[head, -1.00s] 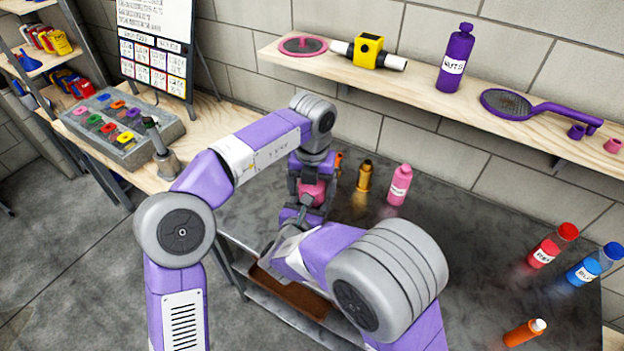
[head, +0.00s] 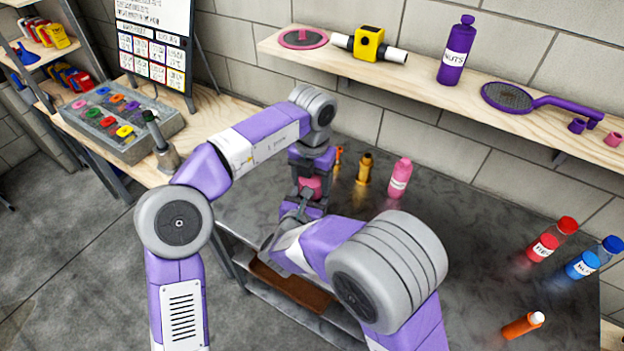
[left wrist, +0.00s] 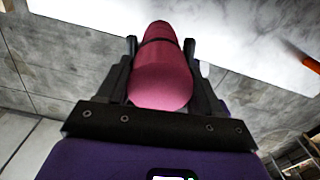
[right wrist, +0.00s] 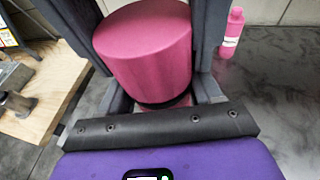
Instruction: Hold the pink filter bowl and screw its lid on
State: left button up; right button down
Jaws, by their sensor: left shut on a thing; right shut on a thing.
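A pink filter assembly (head: 311,187) stands above the near edge of the metal table, between my two grippers. My left gripper (head: 312,180) reaches down from above and is shut on the lid. My right gripper (head: 302,202) comes from the near side, lower, and is shut on the bowl, mostly hidden.
On the metal table (head: 450,250), a pink bottle (head: 399,178) and a brass-coloured bottle (head: 364,168) stand close to the right. Red, blue and orange bottles are farther right. A wooden bench with a grey tray (head: 125,150) is at left.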

pick_arm(q)
jog(key=o, duration=1.2)
jog(key=shift+r, duration=2.25)
jog(key=shift+c, duration=0.5)
notch_tip(320, 180, up, 2)
jog(key=shift+d+r+n, duration=0.1)
jog(key=shift+r+n, duration=0.15)
jog(key=shift+n, duration=0.75)
jog(key=shift+r+n, duration=0.5)
jog(key=shift+n, duration=0.1)
